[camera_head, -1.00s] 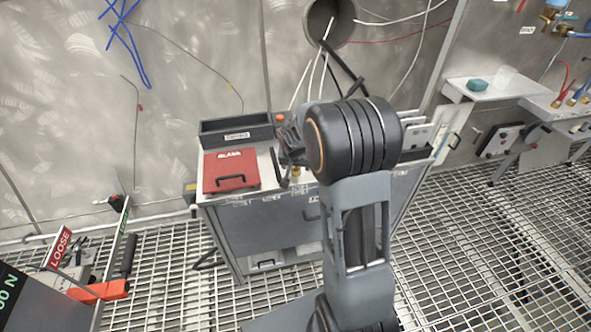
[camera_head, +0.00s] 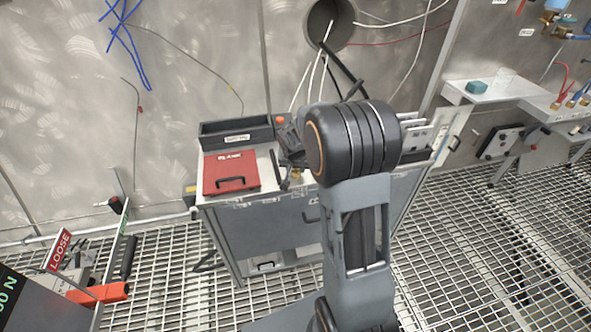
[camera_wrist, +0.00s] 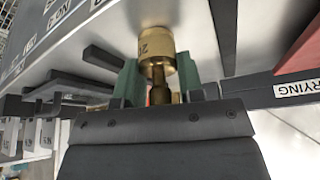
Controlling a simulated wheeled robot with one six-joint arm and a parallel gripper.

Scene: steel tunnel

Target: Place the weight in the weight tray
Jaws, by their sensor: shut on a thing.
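A brass weight (camera_wrist: 157,45) with a number on its wide end shows in the wrist view. My gripper (camera_wrist: 157,85) is shut on its narrower part, with a green finger on each side. A small brass patch shows below my gripper (camera_head: 290,165) in the head view, over the grey cabinet top. Whether the weight touches the surface is unclear. I cannot tell for certain which holder is the weight tray. A dark open tray (camera_head: 237,140) with a white label stands at the back left of the cabinet top.
A red box (camera_head: 231,172) with a black handle sits left of my gripper on the grey cabinet (camera_head: 270,225). Upright plates (camera_head: 425,135) stand at the cabinet's right end. In the wrist view, dark bars (camera_wrist: 103,58) lie beside the weight. Floor grating surrounds the cabinet.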

